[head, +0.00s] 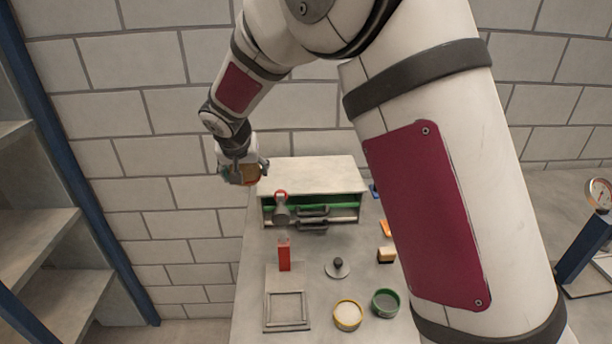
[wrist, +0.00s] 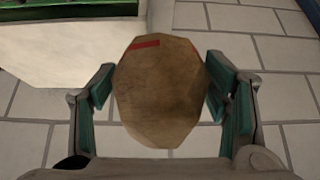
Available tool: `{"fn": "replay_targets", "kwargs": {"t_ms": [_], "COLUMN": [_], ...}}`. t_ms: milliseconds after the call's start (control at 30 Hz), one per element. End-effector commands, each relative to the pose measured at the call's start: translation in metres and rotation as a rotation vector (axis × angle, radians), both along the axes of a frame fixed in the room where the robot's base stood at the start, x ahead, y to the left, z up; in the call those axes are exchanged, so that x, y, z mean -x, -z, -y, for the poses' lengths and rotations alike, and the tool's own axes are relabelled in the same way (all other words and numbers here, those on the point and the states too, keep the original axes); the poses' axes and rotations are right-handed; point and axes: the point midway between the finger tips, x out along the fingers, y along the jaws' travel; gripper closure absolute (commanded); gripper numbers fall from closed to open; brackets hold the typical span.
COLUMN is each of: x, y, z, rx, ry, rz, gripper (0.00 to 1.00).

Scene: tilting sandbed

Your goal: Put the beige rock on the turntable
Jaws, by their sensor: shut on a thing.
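My gripper (head: 244,170) is shut on a brownish-beige faceted rock, held in the air left of the cabinet. In the wrist view the rock (wrist: 160,98) fills the space between the two green-lined fingers and carries a short red stripe near its top. In the head view the gripper mostly covers it. I cannot clearly make out a turntable; a small round grey disc with a dark knob (head: 337,268) lies on the table.
In front are a red block (head: 284,255), a square frame (head: 287,309), a yellow-rimmed bowl (head: 348,316) and a green bowl (head: 385,303). My arm hides the table's right side.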

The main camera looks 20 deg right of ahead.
Motion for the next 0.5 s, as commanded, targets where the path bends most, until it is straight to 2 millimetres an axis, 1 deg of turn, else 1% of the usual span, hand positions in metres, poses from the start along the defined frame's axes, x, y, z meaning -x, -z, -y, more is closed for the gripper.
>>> {"fn": "replay_targets", "kwargs": {"t_ms": [33,167,267,500], "x": [-0.005,-0.009,-0.014,-0.031], "y": [0.004,0.006,0.007,0.011], "z": [0.000,0.009,0.027,0.081], "rx": [0.000,-0.001,-0.001,-0.003], "ry": [-0.001,0.004,0.006,0.006], "rz": [0.003,0.002,0.002,0.002], "gripper": [0.77,0.77,0.77,0.77]}}
